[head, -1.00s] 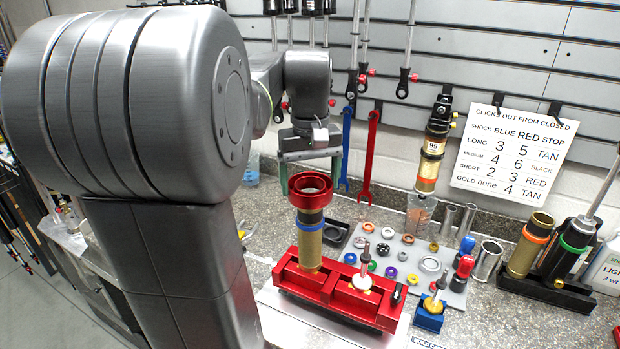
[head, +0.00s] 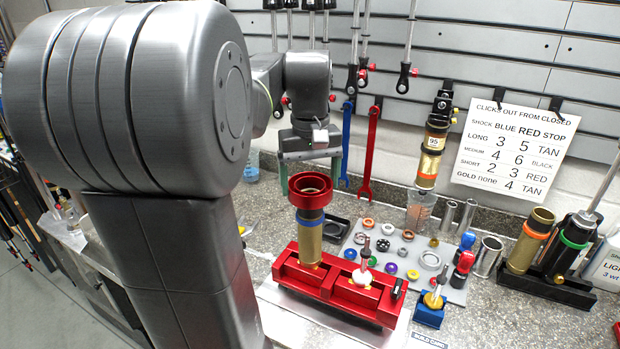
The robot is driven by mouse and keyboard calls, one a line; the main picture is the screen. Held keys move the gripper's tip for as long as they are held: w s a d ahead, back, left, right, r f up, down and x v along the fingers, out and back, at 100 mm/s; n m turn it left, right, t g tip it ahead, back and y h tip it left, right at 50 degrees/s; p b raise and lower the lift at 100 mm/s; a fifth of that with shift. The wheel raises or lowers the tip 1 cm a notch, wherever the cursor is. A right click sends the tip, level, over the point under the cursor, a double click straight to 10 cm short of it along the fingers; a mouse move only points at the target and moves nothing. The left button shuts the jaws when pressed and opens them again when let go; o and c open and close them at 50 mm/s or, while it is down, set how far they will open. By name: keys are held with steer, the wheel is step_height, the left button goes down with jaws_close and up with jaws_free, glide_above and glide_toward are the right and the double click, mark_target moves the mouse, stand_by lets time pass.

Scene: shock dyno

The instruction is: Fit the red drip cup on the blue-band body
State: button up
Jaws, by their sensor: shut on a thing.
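The red drip cup (head: 310,199) is a wide flanged ring at the top of the blue-band body. The body is a gold cylinder (head: 309,246) with a blue band (head: 310,222), upright in the red fixture (head: 345,300). The cup lines up with the body's top. Its underside hides the body's rim, so I cannot tell whether it is fully seated.
A grey parts tray (head: 455,295) with several coloured rings lies right of the fixture. A blue block (head: 430,314) stands at its front. A black stand (head: 550,287) holds orange- and green-banded bodies at the right. Blue (head: 347,145) and red (head: 370,160) wrenches hang behind.

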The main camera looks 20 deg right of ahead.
mark_target(310, 195)
steer(key=shift+f, duration=0.2)
steer(key=shift+f+b, duration=1.1)
steer(key=shift+f, duration=0.75)
steer(key=o, duration=0.9)
step_height(310, 195, up, 14)
steer(key=shift+b, duration=0.3)
steer(key=shift+f, duration=0.2)
step_height(310, 195, down, 14)
steer(key=shift+r+p, duration=0.15)
steer(key=shift+p, duration=0.15)
steer(key=shift+r, duration=0.35)
